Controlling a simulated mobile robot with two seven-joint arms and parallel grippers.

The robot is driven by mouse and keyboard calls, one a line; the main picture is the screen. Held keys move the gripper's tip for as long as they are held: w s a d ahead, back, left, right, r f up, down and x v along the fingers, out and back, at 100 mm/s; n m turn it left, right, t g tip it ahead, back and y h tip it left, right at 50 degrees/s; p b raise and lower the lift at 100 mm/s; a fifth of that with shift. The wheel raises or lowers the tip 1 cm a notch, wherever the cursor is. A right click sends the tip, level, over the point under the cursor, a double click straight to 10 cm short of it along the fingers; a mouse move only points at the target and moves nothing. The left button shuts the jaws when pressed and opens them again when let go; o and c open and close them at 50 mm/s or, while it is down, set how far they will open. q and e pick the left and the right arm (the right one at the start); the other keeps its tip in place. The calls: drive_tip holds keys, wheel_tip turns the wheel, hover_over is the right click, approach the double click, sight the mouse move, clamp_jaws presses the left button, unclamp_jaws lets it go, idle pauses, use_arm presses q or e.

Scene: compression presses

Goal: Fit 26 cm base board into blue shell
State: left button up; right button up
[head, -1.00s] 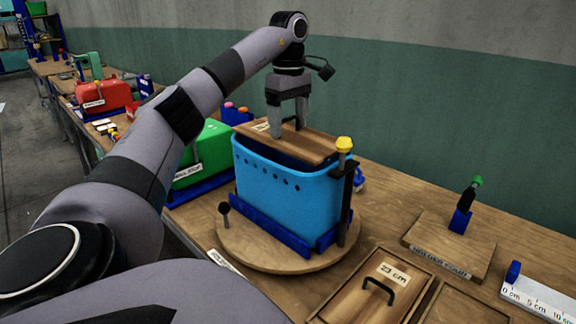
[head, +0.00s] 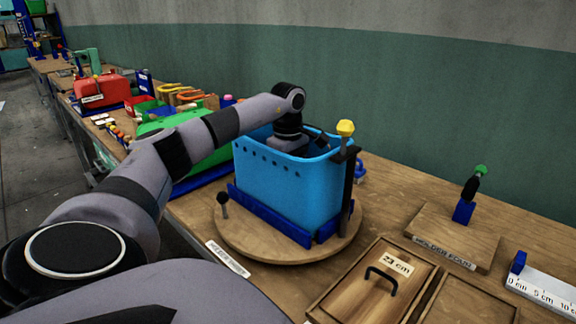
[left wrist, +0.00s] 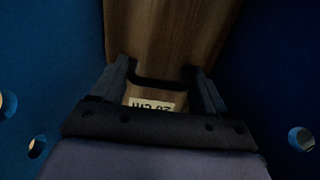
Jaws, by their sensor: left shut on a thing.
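The blue shell (head: 285,185) stands upright on a round wooden turntable (head: 240,247), held between dark blue rails. My left arm reaches over its rim, and the gripper is down inside the shell, hidden by the front wall in the head view. In the left wrist view my left gripper (left wrist: 166,85) is shut on the black handle of the wooden base board (left wrist: 165,40). The board carries a white label, and blue shell walls lie on both sides of it. Whether the board touches the shell floor cannot be told. My right gripper is not in view.
A yellow-topped post (head: 345,150) rises at the shell's right corner. A 23 cm board (head: 350,290) with a handle lies in front right. A holder board (head: 450,238) and a ruler (head: 545,293) are further right. A green shell (head: 205,150) stands behind left.

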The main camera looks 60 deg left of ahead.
use_arm(q)
drive_tip(key=shift+f, duration=1.95)
drive_tip(key=shift+f, duration=0.15)
drive_tip(key=o, duration=1.1)
wheel_tip(320, 180, up, 12)
drive_tip(key=shift+r, duration=0.2)
